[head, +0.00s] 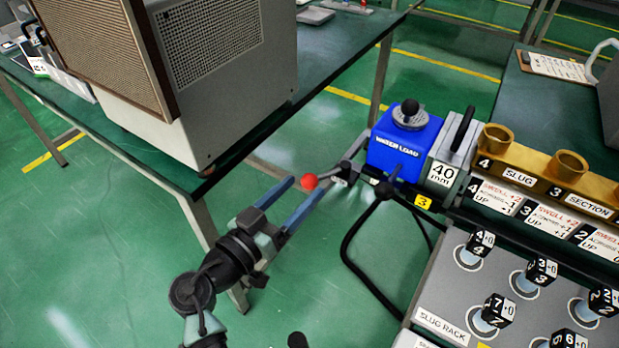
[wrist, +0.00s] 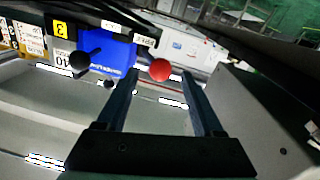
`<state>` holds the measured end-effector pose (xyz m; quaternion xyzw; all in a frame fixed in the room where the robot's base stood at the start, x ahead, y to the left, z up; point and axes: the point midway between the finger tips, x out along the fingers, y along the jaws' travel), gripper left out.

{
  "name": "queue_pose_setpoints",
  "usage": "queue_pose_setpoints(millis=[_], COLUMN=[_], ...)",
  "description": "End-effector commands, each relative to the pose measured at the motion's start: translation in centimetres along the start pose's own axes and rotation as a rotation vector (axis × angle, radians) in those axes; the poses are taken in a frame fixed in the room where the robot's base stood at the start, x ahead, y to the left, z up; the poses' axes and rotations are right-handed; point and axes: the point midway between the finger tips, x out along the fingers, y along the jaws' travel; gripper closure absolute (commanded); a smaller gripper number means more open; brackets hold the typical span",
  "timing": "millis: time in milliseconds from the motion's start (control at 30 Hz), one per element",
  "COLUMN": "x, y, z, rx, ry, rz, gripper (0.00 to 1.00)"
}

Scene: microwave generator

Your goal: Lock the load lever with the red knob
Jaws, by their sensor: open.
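The red knob (head: 310,182) is a small ball on the end of a dark lever (head: 341,169) that sticks out to the left of the blue water load box (head: 403,150) in the head view. I cannot tell whether a finger touches the knob. My gripper also shows in the wrist view (wrist: 160,75).
A grey cabinet with a brown grille (head: 215,65) stands on the green table at the left. A grey 40 mm block (head: 447,160) adjoins the blue box. A slug rack (head: 500,290) with numbered black cubes is at lower right. Open green floor (head: 320,290) lies below my gripper.

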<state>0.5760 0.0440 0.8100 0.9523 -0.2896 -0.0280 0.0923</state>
Motion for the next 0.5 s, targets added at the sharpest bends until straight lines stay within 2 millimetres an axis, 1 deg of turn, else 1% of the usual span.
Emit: queue_pose_setpoints(millis=[33,200,333,500], x=[1.0,3.0,3.7,3.8], y=[0.1,0.0,0.0,0.0], z=[-0.1,0.0,0.0,0.0], rx=[0.001,0.000,0.001,0.001], ry=[0.001,0.000,0.000,0.000], rz=[0.002,0.000,-0.001,-0.001], gripper=[0.31,0.31,0.31,0.31])
